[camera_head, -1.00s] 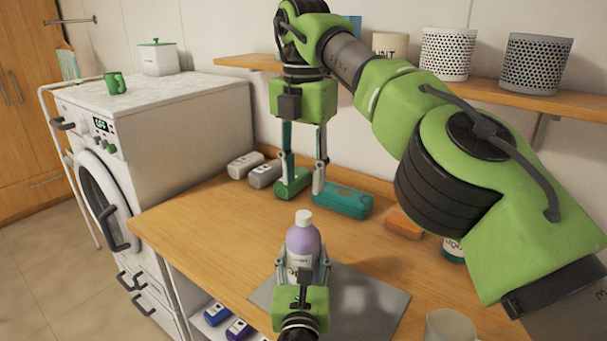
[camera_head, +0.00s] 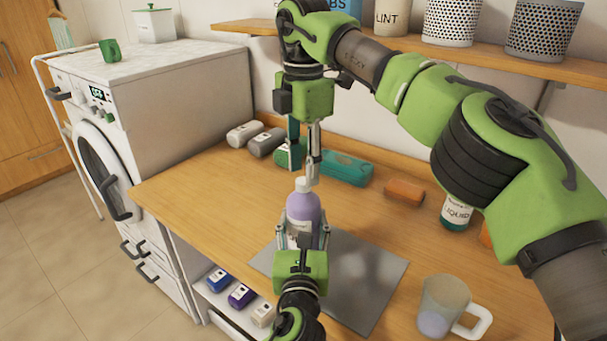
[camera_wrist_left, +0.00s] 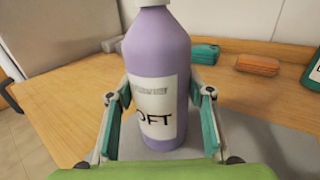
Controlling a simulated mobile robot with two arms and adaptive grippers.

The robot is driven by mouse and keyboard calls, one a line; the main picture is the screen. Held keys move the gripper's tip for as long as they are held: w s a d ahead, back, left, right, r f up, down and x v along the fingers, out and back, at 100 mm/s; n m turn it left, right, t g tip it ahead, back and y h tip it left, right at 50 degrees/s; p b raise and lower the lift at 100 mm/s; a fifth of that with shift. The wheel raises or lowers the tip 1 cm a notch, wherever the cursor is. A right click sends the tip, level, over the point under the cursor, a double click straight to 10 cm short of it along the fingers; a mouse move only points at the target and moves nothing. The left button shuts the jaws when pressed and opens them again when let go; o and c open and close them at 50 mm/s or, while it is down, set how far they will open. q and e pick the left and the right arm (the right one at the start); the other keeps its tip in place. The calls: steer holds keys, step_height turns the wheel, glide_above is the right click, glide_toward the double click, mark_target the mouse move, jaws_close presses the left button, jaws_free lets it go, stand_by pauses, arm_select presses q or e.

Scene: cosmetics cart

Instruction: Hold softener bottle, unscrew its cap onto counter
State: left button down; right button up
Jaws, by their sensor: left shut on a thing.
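The purple softener bottle (camera_head: 303,208) stands upright over the grey mat, its white cap (camera_head: 304,185) on top. In the left wrist view the bottle (camera_wrist_left: 157,65) shows its white label, and its top is cut off. My left gripper (camera_head: 301,239) is shut on the bottle's lower body, one finger on each side. My right gripper (camera_head: 304,174) points down from above, just above and behind the cap. Its fingers look apart, one nearer than the other; whether the near fingertip touches the cap is unclear. The wooden counter (camera_head: 200,196) lies underneath.
A grey mat (camera_head: 370,285) lies under the bottle, with a mug (camera_head: 443,305) to its right. Behind are a teal pack (camera_head: 347,170), an orange sponge (camera_head: 404,192) and a liquid bottle (camera_head: 457,212). The counter's left part is clear.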

mark_target(303, 185)
steer(key=shift+f, duration=1.35)
